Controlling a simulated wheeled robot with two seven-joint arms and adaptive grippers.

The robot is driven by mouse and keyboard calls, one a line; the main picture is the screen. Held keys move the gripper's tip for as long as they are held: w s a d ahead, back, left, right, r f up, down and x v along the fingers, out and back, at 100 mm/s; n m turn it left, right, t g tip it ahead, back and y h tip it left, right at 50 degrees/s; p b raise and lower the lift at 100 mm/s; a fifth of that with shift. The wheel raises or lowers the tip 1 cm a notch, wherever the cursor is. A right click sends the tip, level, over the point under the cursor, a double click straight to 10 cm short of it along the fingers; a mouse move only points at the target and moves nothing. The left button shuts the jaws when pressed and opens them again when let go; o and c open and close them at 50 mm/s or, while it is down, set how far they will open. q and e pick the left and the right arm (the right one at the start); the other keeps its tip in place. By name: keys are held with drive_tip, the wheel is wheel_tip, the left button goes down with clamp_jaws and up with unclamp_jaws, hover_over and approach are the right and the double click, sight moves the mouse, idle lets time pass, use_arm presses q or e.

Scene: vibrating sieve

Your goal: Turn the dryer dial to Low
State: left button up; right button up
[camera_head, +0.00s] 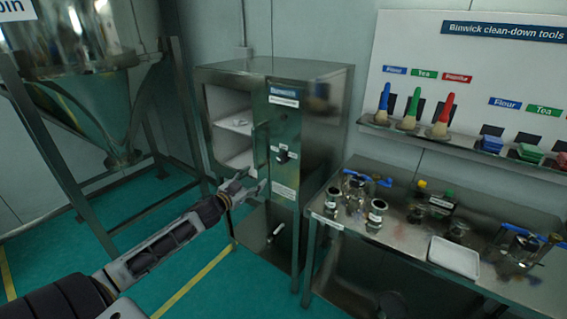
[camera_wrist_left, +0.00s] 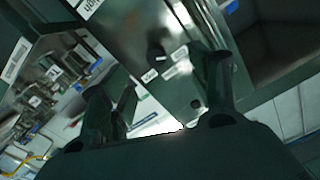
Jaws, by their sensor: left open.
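The dryer (camera_head: 325,115) is a dark metal cabinet against the back wall. Its black dial (camera_head: 282,155) sits on the front panel, right of an open compartment with pale shelves. The dial also shows in the left wrist view (camera_wrist_left: 156,54), beyond the fingers. White labels are above and below the dial; their words and the dial's setting are too small to read. My left gripper (camera_head: 254,183) is open and empty, in front of the dryer, below and left of the dial and apart from it. My right gripper is not in view.
A metal table (camera_head: 400,238) with jars, clamps and a white tray (camera_head: 454,257) stands right of the dryer. A tool board (camera_head: 470,70) with coloured brushes hangs above it. A steel hopper on a frame (camera_head: 85,100) stands left. Green floor is open before the dryer.

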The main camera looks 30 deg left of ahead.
use_arm(q)
drive_tip(key=d+n, duration=0.1)
drive_tip(key=n, duration=0.1)
drive_tip(key=r+n, duration=0.1)
drive_tip(key=n, duration=0.1)
drive_tip(key=shift+d+r+h, duration=0.1)
drive_tip(key=shift+d+h, duration=0.2)
drive_tip(key=shift+d, duration=0.05)
drive_tip(key=shift+w, duration=0.2)
idle(0.4)
drive_tip(key=shift+w, duration=0.1)
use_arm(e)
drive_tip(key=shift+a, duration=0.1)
